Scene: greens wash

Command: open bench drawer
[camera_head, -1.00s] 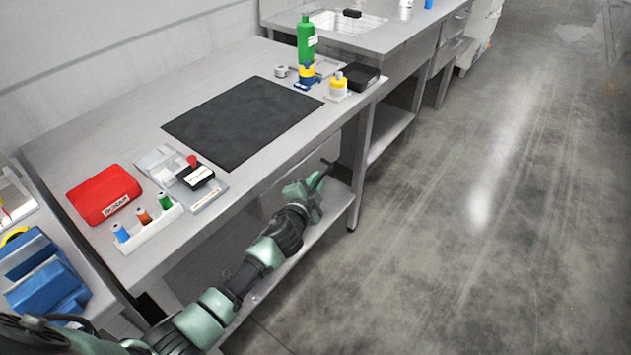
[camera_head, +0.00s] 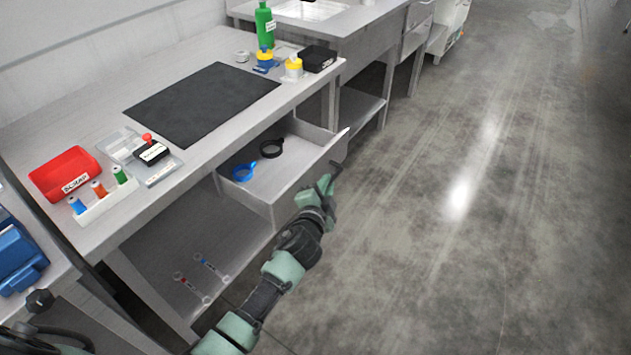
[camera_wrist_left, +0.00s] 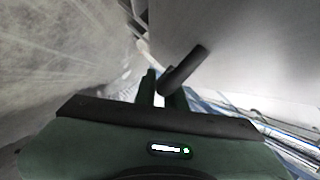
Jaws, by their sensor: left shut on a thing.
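The bench drawer (camera_head: 279,189) is pulled out from under the grey bench top, and its inside shows in the head view. A blue ring-shaped item (camera_head: 243,171) and a black ring-shaped item (camera_head: 271,148) lie in it. My left gripper (camera_head: 329,179) is at the drawer's front, shut on its handle. The dark bar of the handle (camera_wrist_left: 183,71) shows between the fingers in the left wrist view, beside the pale drawer front (camera_wrist_left: 245,50). The fingertips are partly hidden in the head view. My right gripper is not in view.
The bench top carries a dark mat (camera_head: 203,102), a red scrap bin (camera_head: 66,173), a rack of small bottles (camera_head: 104,201) and a green bottle (camera_head: 265,25). Two small tools lie on the lower shelf (camera_head: 160,243). The floor (camera_head: 430,220) to the right is clear.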

